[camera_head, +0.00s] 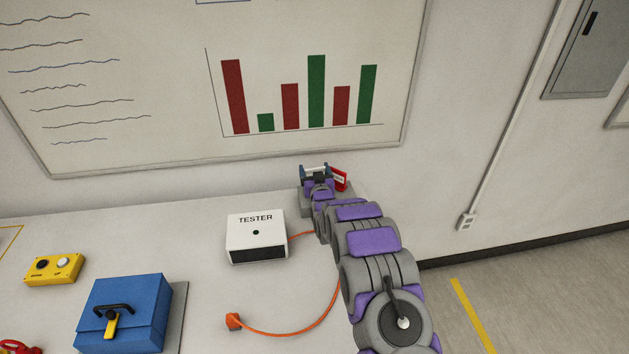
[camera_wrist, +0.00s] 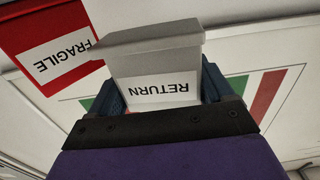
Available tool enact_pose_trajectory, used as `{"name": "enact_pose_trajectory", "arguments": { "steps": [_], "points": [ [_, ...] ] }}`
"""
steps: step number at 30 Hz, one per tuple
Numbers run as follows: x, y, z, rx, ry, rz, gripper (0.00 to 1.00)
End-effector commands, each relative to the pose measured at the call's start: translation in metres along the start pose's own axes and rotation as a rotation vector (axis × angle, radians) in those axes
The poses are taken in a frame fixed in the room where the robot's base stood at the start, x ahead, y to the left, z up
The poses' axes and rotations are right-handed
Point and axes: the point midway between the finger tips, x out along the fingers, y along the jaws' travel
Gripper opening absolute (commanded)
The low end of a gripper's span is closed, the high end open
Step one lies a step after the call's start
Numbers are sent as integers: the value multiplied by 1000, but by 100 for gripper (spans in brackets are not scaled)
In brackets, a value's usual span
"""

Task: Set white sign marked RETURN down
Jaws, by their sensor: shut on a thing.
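The white sign marked RETURN (camera_wrist: 155,62) is between the blue fingers of my gripper (camera_head: 316,171), and its lettering appears upside down in the wrist view. My gripper is shut on it. In the head view, my gripper is at the back of the white table, close to the wall, and only a thin pale strip of the sign shows between the fingers. I cannot tell whether the sign touches anything below it.
A red sign marked FRAGILE (camera_wrist: 48,45) stands right beside the held sign; it also shows in the head view (camera_head: 341,178). A white TESTER box (camera_head: 256,240) with an orange cable, a blue box (camera_head: 125,315) and a yellow button panel (camera_head: 53,269) are on the table (camera_head: 190,245).

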Motion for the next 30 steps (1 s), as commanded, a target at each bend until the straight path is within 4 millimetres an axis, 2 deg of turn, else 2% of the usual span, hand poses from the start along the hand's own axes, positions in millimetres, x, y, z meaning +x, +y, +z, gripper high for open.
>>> {"name": "enact_pose_trajectory", "arguments": {
  "steps": [3, 6, 19, 20, 25, 30],
  "points": [
    [0, 0, 23, 0, -3, 0, 51],
    [0, 0, 33, 0, -2, 0, 51],
    [0, 0, 37, 0, -1, 0, 51],
    [0, 0, 36, 0, 0, 0, 84],
    [0, 0, 36, 0, 0, 0, 100],
    [0, 0, 36, 0, -1, 0, 100]
  ]
}}
